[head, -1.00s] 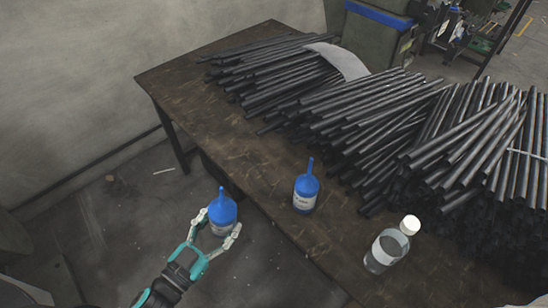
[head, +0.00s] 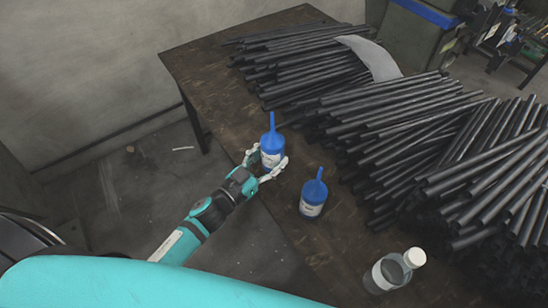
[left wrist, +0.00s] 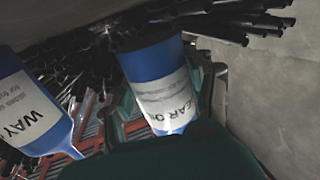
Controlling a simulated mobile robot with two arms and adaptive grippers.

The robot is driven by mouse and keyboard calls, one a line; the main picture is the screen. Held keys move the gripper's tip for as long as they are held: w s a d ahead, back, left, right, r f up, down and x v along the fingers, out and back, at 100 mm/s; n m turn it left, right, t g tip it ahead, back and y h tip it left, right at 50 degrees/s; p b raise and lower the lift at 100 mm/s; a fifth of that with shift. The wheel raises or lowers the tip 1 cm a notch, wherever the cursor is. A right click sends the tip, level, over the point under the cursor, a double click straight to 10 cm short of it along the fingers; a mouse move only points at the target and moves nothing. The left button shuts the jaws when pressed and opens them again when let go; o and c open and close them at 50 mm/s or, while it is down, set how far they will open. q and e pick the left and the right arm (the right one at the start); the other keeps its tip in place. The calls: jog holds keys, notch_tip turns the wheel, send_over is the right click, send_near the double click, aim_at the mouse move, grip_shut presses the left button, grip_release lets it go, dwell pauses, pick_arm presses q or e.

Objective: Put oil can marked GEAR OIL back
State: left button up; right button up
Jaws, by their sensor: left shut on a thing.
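The blue oil can (head: 271,142) with a pointed spout is held upright in my left gripper (head: 268,163) at the table's near left edge. In the left wrist view the same can (left wrist: 160,88) fills the middle, its white label partly hidden but reading like "GEAR O". My left gripper is shut around its body. I cannot tell whether its base touches the table. A second blue can (head: 313,194) stands on the table just right of the gripper; its label reads "WAY" in the left wrist view (left wrist: 30,105). My right gripper is not in view.
The dark worn table (head: 215,88) has a bare strip along its near edge and far left corner. Piles of black rods (head: 400,140) cover its back and right. A clear bottle with a white cap (head: 388,272) stands at the lower right.

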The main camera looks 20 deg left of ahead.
pick_arm(q)
jog(key=shift+w+d, duration=0.1)
jog(key=shift+w, duration=0.65)
jog(key=f, duration=0.2)
jog(key=f+b, duration=0.1)
jog(key=shift+w+f, duration=0.15)
jog(key=shift+w, duration=0.15)
jog(key=shift+f, duration=0.2)
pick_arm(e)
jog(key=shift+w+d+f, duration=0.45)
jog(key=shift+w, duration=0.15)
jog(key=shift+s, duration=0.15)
pick_arm(q)
jog(key=shift+f, duration=0.1)
jog(key=o, duration=1.4)
jog(key=shift+c, duration=0.2)
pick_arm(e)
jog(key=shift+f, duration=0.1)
